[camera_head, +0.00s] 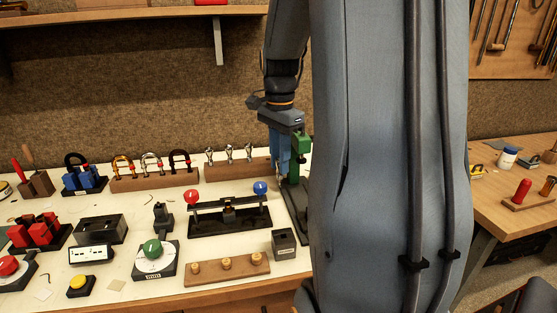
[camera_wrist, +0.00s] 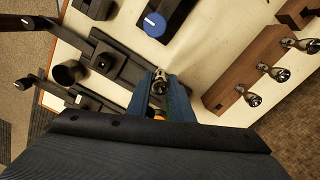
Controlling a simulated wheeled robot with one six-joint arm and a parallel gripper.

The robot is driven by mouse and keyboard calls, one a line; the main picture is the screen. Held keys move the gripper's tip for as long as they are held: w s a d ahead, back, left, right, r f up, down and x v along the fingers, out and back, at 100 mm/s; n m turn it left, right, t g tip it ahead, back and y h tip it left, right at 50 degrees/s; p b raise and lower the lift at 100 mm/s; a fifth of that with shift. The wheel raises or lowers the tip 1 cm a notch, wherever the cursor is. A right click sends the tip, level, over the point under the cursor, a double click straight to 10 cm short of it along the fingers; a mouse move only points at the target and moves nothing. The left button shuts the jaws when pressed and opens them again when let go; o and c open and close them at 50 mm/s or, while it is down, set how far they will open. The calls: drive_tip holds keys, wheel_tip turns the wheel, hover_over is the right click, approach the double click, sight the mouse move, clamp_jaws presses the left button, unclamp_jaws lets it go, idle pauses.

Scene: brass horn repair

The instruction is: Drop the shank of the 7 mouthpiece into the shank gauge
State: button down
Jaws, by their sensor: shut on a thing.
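My gripper (camera_head: 283,172) points down over the right end of the bench, its blue fingers closed. In the wrist view the fingers (camera_wrist: 160,92) are shut on a small silver, round-ended part, which looks like the mouthpiece (camera_wrist: 160,79). Its number cannot be read, and its lower part is hidden. A black stand with a long base (camera_wrist: 112,62) lies beneath and to the left of the fingers there, bearing a dark cup (camera_wrist: 68,73). I cannot tell for sure which fixture is the shank gauge. My arm hides much of this area in the head view.
A wooden rack (camera_wrist: 232,83) holds several silver mouthpieces. A green upright (camera_head: 302,144) stands close beside my gripper. A black beam fixture with red and blue knobs (camera_head: 230,219), a dark block (camera_head: 284,244) and a wooden board with brass pieces (camera_head: 205,279) are to the left and front.

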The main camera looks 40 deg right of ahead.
drive_tip(key=shift+r, duration=0.15)
drive_tip(key=shift+r+p, duration=2.1)
drive_tip(key=shift+r, duration=0.05)
